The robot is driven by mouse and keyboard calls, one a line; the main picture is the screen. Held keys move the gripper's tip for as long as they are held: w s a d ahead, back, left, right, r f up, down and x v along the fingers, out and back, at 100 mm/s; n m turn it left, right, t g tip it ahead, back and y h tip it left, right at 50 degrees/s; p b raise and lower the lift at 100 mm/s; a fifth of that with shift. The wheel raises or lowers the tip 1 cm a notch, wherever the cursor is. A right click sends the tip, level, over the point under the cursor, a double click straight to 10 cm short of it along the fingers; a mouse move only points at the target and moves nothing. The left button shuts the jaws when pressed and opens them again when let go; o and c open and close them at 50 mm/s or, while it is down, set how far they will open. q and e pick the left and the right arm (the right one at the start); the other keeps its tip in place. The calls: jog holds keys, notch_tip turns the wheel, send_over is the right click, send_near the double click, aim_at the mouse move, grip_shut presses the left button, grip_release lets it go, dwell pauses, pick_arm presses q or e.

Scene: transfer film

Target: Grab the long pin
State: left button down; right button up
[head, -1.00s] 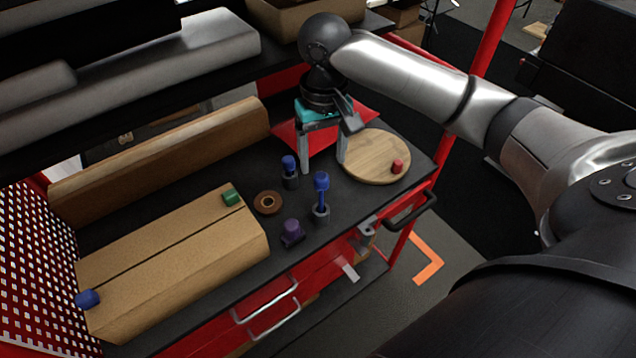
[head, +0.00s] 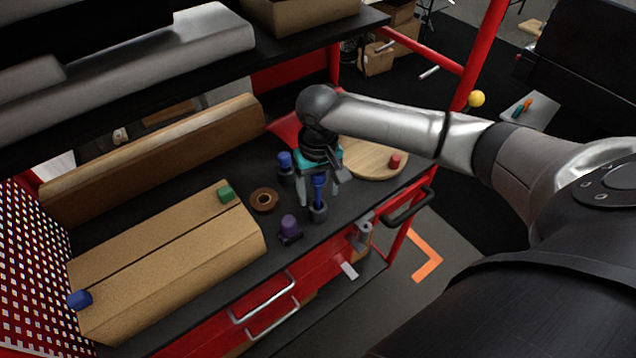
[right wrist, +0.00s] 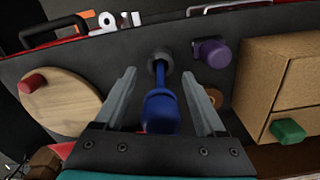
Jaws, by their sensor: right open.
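The long pin (head: 318,191) is blue with a thick head and a long thin shaft. It stands upright in a grey round holder (head: 318,212) on the black bench top. My right gripper (head: 319,203) is above it, pointing down, with its fingers on either side of the pin. In the right wrist view the pin (right wrist: 161,108) shows between the two open fingers, apart from both, its head nearest the camera. A shorter blue pin (head: 285,161) stands in another holder just behind and left. My left gripper is not in view.
A purple knob piece (head: 290,228) and a brown ring (head: 264,200) lie left of the pin. A cardboard box (head: 170,262) bears a green block (head: 225,194) and a blue cylinder (head: 79,299). A round wooden board (head: 368,165) holds a red piece (head: 394,161).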

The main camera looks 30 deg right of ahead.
grip_shut()
dwell(0.5)
